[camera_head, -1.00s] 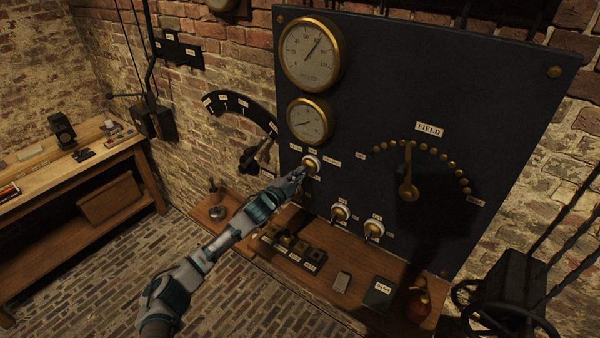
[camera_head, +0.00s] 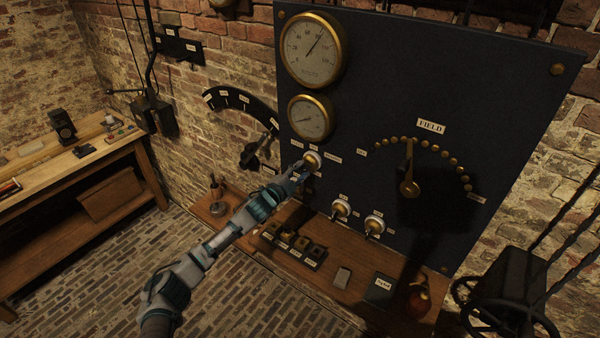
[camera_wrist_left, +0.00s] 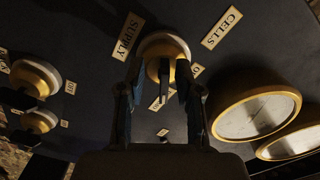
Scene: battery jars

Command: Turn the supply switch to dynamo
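The supply switch (camera_head: 312,160) is a round brass-and-white knob on the dark panel, below the two gauges. It also shows in the left wrist view (camera_wrist_left: 165,48), between a SUPPLY label (camera_wrist_left: 128,36) and a CELLS label (camera_wrist_left: 222,27). My left gripper (camera_head: 301,172) is at the switch, just below and left of it. In the left wrist view its two fingers (camera_wrist_left: 159,78) stand apart, with the knob's dark lever (camera_wrist_left: 165,72) showing between their tips. I cannot tell whether they touch it. Other labels behind the fingers are partly hidden. My right gripper is out of view.
Two similar switches (camera_head: 341,209) (camera_head: 375,226) sit lower right on the panel. The FIELD dial lever (camera_head: 409,175) is farther right. A wooden shelf (camera_head: 340,257) with small blocks runs below the panel. A black handwheel (camera_head: 500,315) stands at lower right.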

